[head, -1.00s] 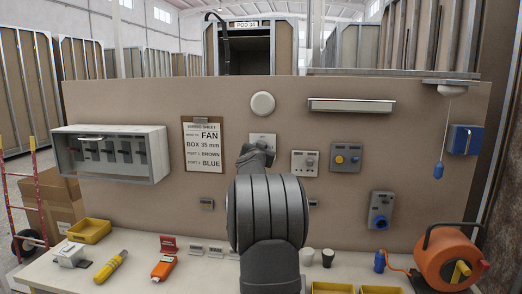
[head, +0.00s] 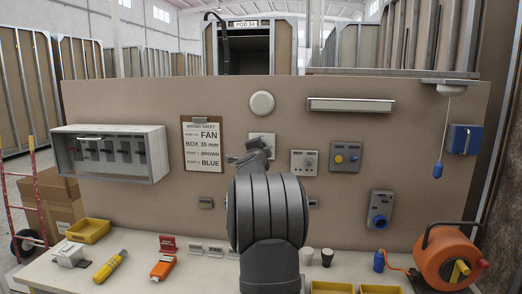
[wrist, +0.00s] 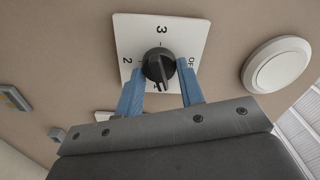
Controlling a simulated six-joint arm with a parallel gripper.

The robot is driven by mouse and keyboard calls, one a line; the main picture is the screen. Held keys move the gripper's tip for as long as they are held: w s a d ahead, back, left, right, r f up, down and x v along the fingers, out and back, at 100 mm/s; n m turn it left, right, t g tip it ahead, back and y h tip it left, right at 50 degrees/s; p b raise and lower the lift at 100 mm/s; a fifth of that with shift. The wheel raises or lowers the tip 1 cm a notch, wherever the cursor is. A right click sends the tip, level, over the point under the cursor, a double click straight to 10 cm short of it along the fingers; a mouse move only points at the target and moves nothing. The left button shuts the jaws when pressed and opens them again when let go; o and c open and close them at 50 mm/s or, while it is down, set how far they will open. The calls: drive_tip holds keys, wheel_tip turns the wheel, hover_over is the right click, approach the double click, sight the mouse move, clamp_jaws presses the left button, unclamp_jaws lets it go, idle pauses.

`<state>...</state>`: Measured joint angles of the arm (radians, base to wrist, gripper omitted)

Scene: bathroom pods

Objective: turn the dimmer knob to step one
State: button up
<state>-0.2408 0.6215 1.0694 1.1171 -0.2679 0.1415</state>
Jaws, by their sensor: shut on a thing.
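The dimmer is a square white plate (wrist: 132,38) with a round black knob (wrist: 158,66) in its middle. In the wrist view 3 is at the plate's top, 2 at its left and OFF at its right; the mark at the bottom is mostly hidden. The knob's ridge slants toward the bottom of that view, but its exact pointer position is hard to tell. My gripper (wrist: 161,86) has its blue fingers on both sides of the knob, shut on it. In the head view the plate (head: 262,138) shows partly behind my wrist.
A round white fixture (wrist: 277,66) is close beside the plate, above it in the head view (head: 261,103). A socket plate (head: 304,162) and a grey control box (head: 345,157) are to the right. A wiring sheet (head: 202,145) hangs to the left.

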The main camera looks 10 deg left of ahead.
drive_tip(key=shift+d+m, duration=0.1)
drive_tip(key=shift+m, duration=1.6)
drive_tip(key=o, duration=1)
drive_tip(key=s, duration=1.7)
drive_tip(key=shift+s, duration=0.2)
drive_tip(key=shift+w, duration=0.1)
drive_tip(key=w, duration=1.7)
drive_tip(key=shift+w, duration=0.1)
